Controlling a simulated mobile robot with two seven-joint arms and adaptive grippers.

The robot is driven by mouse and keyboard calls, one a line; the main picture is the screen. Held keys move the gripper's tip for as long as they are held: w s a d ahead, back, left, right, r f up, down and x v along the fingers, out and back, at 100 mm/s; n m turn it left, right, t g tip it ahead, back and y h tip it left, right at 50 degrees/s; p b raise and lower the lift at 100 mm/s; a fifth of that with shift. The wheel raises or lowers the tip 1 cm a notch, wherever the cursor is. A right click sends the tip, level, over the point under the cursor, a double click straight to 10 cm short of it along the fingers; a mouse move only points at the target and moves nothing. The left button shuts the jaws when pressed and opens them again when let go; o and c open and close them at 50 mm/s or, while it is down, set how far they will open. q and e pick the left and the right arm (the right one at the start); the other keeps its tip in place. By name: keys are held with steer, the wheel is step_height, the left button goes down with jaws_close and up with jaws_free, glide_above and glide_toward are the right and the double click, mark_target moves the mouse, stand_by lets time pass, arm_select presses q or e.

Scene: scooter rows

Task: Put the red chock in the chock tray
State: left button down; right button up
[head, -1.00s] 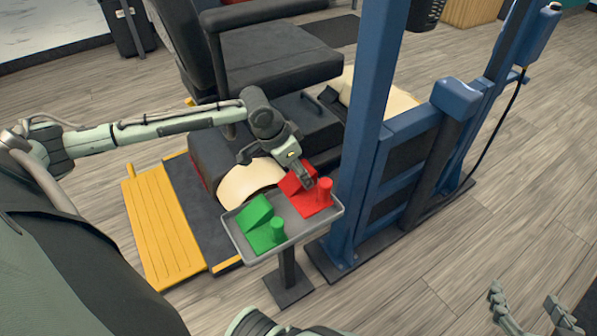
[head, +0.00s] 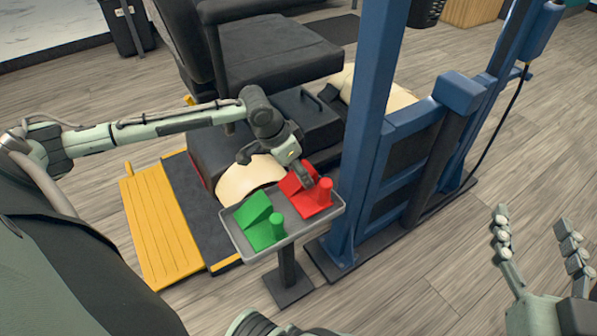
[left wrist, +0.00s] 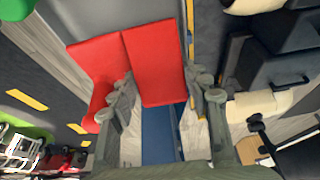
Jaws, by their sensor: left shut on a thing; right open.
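The red chock (head: 318,201), a wedge with a round post, is at the right half of the grey chock tray (head: 292,222). I cannot tell whether it rests fully on the tray floor. My left gripper (head: 303,180) reaches in from the left and is shut on the red chock. In the left wrist view the chock (left wrist: 155,62) lies between the two fingers. A green chock (head: 255,215) sits in the tray's left half. My right gripper (head: 537,242) is open and empty at the lower right, away from the tray.
The tray stands on a dark post. A blue frame (head: 359,150) rises close to the tray's right. A black-seated scooter (head: 270,65) stands behind, and a yellow ramp (head: 160,230) lies to the left. The wooden floor (head: 420,270) at the right is clear.

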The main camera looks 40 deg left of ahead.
mark_target(295, 178)
arm_select(q)
step_height(295, 178, down, 2)
steer(key=b, duration=0.2)
steer(key=shift+b, duration=0.35)
steer(key=shift+f, duration=0.15)
arm_select(e)
steer(key=s+r+t+y, duration=0.3)
steer(key=r+t, duration=0.3)
steer(key=r, duration=0.4)
steer(key=shift+s+a+r+t, duration=0.2)
steer(key=shift+a+r+t, duration=0.1)
steer(key=shift+a+r, duration=0.1)
arm_select(q)
steer(key=shift+a+f, duration=0.1)
steer(key=shift+f, duration=0.45)
steer(key=c, duration=0.7)
jaws_free()
steer(key=shift+a+f, duration=0.1)
steer(key=shift+f, duration=0.1)
steer(key=shift+c, duration=0.2)
steer(key=shift+o, duration=0.5)
steer(key=shift+r, duration=0.15)
steer(key=v, duration=1.1)
steer(key=shift+s+r, duration=0.2)
steer(key=shift+r, duration=0.2)
